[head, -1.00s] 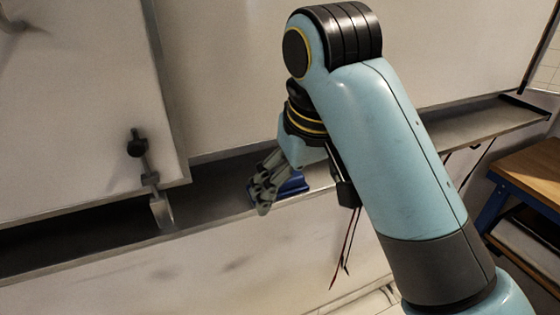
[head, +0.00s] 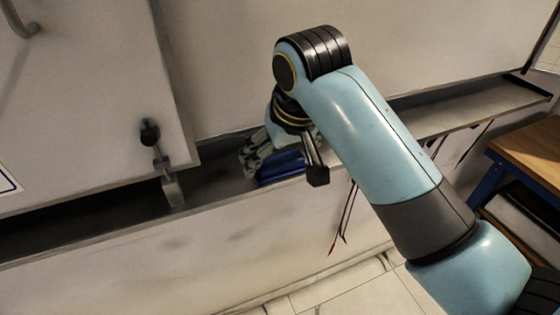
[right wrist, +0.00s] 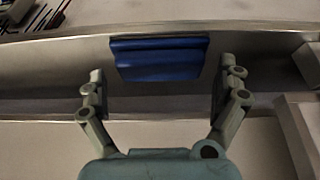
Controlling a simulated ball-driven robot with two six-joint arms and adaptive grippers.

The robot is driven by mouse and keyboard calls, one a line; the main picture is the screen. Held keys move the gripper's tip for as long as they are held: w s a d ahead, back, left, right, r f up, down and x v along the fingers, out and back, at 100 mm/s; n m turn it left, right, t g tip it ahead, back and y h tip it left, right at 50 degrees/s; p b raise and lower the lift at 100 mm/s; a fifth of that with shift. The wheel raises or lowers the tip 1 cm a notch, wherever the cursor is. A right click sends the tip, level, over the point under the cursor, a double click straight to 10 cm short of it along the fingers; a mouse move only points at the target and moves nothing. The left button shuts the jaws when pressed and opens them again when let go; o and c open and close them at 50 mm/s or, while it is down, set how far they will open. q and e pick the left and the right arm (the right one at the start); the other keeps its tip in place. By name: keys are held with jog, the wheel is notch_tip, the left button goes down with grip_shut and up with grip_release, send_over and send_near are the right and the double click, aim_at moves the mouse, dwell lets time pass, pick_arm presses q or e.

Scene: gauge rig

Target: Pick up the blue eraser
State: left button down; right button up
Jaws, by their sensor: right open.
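The blue eraser (head: 282,168) lies in the long grey trough (head: 222,183) below the pale boards, partly hidden by my right gripper in the head view. My right gripper (head: 252,160) is over the trough beside the eraser. In the right wrist view the eraser (right wrist: 158,60) lies crosswise ahead of the open right gripper (right wrist: 162,70). One fingertip is off each of its sides, with a gap on both. Nothing is held. My left gripper is not in view.
A dark clamp-like fitting (head: 158,158) hangs at the board edge left of the gripper. A wooden-topped bench (head: 530,165) stands at the right. Thin dark and red items (right wrist: 45,18) lie at the top left of the right wrist view. The trough left of the eraser looks clear.

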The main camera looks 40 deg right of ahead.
aim_at(280, 159)
jog(key=shift+w+f, duration=0.15)
jog(key=shift+f, duration=0.15)
jog(key=c, duration=1)
jog(key=shift+r, duration=0.1)
jog(key=shift+r, duration=0.55)
notch_tip(280, 159, up, 3)
jog(key=shift+f+b, duration=0.15)
jog(key=shift+b, duration=0.3)
jog(key=s+d+r+b, duration=0.1)
jog(key=s+d+r, duration=0.3)
jog(key=d+r, duration=0.3)
jog(key=shift+s+d, duration=0.2)
jog(key=shift+d, duration=1.75)
